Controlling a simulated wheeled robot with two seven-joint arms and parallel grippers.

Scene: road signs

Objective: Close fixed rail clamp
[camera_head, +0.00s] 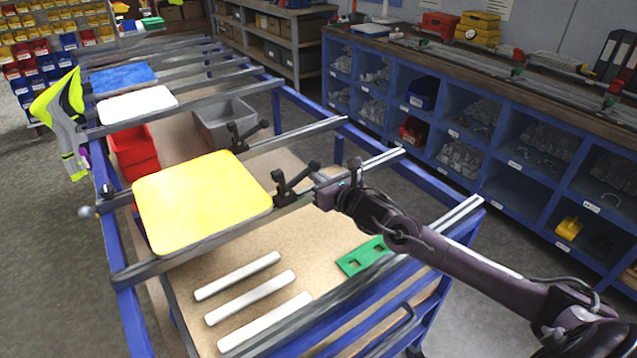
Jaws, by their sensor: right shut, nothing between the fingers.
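A yellow sign plate (200,200) with rounded corners lies across the rails of the blue-framed cart. A black rail clamp (284,190) sits on the near rail at the plate's right edge, its lever slanting up to the right. A second black clamp (238,140) sits on the rail behind, by the plate's far right corner, its lever also slanting up to the right. My right gripper (324,198) is shut and empty, just right of the near clamp. It appears apart from the clamp's lever, but the exact gap is unclear. My left gripper is not in view.
White bars (250,298) and a green plate (362,256) lie on the cart's lower board. A grey bin (224,122) and a red bin (134,152) stand behind. White (138,105) and blue (124,78) plates lie farther back. A blue shelf unit (470,125) stands at right.

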